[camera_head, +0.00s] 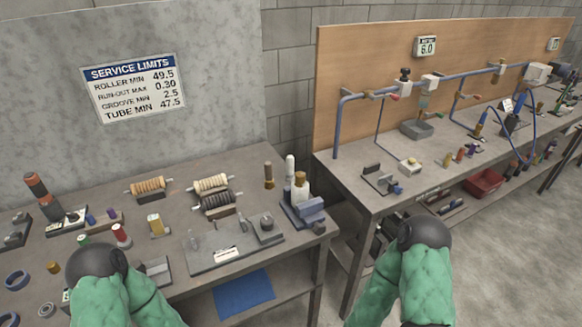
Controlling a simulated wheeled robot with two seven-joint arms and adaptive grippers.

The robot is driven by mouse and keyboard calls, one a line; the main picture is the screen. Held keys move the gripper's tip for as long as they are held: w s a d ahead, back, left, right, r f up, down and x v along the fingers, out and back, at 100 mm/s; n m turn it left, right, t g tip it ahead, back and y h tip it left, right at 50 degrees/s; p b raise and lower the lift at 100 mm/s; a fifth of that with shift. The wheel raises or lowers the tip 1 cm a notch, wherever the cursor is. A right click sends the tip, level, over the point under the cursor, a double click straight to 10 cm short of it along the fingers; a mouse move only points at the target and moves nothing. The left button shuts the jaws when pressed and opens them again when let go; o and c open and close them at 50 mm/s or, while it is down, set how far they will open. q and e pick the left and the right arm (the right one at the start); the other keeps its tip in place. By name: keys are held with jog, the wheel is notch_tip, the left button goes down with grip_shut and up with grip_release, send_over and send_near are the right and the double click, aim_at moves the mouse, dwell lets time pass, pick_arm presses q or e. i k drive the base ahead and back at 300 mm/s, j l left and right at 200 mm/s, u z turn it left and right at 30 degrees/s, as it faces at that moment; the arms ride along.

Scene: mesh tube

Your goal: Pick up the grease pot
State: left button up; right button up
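I cannot tell for sure which item is the grease pot. A small amber pot (54,267) stands on the left bench (190,285), left of my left gripper. A yellow cylinder on a pale block (157,226) and a white bottle with a tan cap (301,186) also stand on this bench. My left gripper (97,262) is a dark rounded shape over the bench's front part. My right gripper (424,234) is in front of the right bench, right of the left bench. The fingers of both are hidden, and I see nothing held.
A grey plate fixture (235,247) lies near the front of the left bench, with wound rollers (212,184) behind it. Red-topped and green spools stand close to my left gripper. A gap separates this bench from the right bench (350,185), which carries pipework and a red bin (484,183) below.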

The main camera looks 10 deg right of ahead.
aim_at(299, 193)
jog(key=i+l, duration=0.1)
jog(key=l, duration=0.25)
jog(key=i+l, duration=0.1)
jog(key=l, duration=0.3)
jog(key=i+l, duration=0.1)
jog(key=l, duration=0.25)
jog(key=i+l+u, duration=0.1)
jog(key=l, duration=0.25)
